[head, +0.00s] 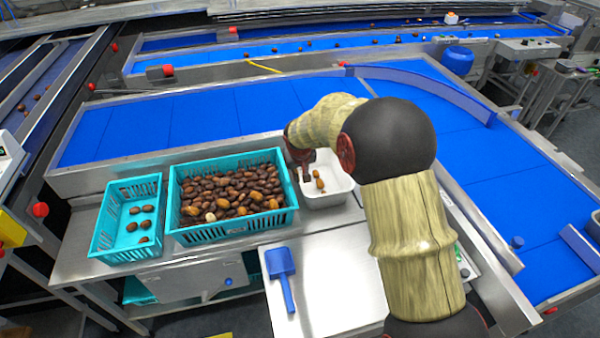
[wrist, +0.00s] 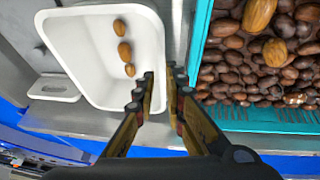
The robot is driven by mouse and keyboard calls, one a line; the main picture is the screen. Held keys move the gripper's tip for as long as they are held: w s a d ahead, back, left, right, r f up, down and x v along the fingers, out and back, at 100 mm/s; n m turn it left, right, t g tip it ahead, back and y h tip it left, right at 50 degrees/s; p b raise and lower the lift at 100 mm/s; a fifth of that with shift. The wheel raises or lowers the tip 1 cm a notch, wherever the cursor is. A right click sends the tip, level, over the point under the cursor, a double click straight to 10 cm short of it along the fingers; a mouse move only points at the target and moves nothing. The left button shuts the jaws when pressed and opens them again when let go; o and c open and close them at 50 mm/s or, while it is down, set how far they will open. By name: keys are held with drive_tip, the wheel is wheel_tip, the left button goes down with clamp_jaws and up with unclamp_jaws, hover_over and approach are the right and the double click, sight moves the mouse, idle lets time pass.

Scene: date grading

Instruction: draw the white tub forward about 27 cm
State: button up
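The white tub (head: 338,193) stands upright on the steel worktop, right of the large teal crate. In the wrist view the tub (wrist: 82,60) fills the upper left, with a flat lip on its left side. A few brown dates (wrist: 124,50) lie in it. My gripper (head: 304,172) is at the tub's left side in the head view, pointing down. In the wrist view my gripper (wrist: 160,74) has a narrow gap between its fingers, at the tub's rim next to the crate. Contact with the rim cannot be made out. My arm hides the tub's right side in the head view.
The teal crate (head: 232,232) full of dates stands close on the left. A smaller teal crate (head: 108,240) is farther left. A blue scoop (head: 280,265) lies on the pale board (head: 335,285) in front. A blue conveyor (head: 205,115) runs behind.

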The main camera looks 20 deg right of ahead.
drive_tip(key=b+x, duration=0.3)
drive_tip(key=x, duration=0.9)
drive_tip(key=shift+d, duration=0.1)
drive_tip(key=shift+r, duration=0.1)
drive_tip(key=shift+c, duration=0.3)
clamp_jaws()
